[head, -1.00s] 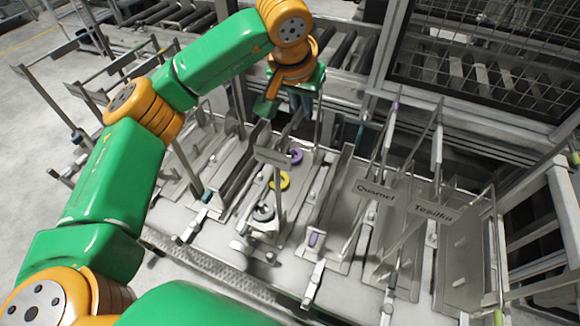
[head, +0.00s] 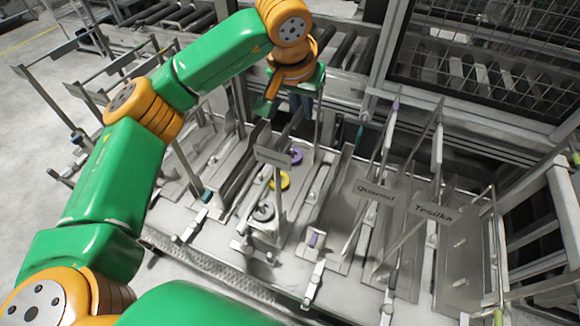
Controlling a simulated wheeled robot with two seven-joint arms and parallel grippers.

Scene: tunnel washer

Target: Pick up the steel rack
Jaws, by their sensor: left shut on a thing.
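The steel rack (head: 264,226) is a narrow grey holder with an upright post and a small label plate at its top. It stands among similar racks on the pale bench, with a grey disc, a yellow disc (head: 279,180) and a purple disc (head: 295,156) in a row at it. My left gripper (head: 285,105) is at the rack's far end, pointing down, and is shut on it. The exact contact between fingers and rack is hidden by the green gripper body. My right gripper is not in view.
Several other racks with thin uprights stand close on both sides, with plates marked Quarnel (head: 375,193) and Tesilka (head: 433,214) at the right. A roller conveyor (head: 345,50) and a mesh guard (head: 490,60) are behind.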

